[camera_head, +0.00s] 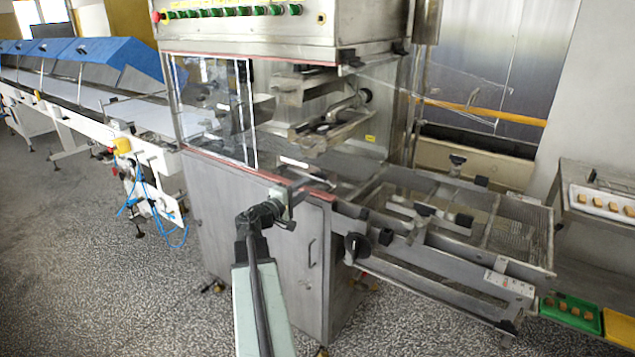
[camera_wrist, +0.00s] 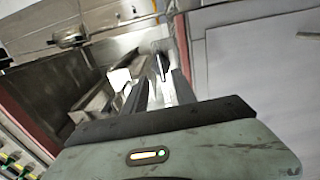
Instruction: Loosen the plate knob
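I cannot tell for sure which knob is the plate knob. A dark round knob (camera_head: 365,95) shows inside the enrober's open chamber, at the end of a metal bracket (camera_head: 335,125). My gripper (camera_head: 298,188) is at the chamber's front lower edge, in front of and below that bracket, apart from the knob. In the wrist view my gripper (camera_wrist: 158,80) has its two dark fingers spread with a gap between them. A narrow dark upright part (camera_wrist: 160,66) shows just beyond the fingertips; I cannot tell whether it is a knob. No object is seen held.
A large black handwheel (camera_head: 357,247) and a small black knob (camera_head: 386,237) sit on the machine's front. The wire mesh conveyor (camera_head: 520,230) with black clamp knobs (camera_head: 457,160) juts out right. A clear panel (camera_head: 212,105) stands left of the opening. Speckled floor is free at front left.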

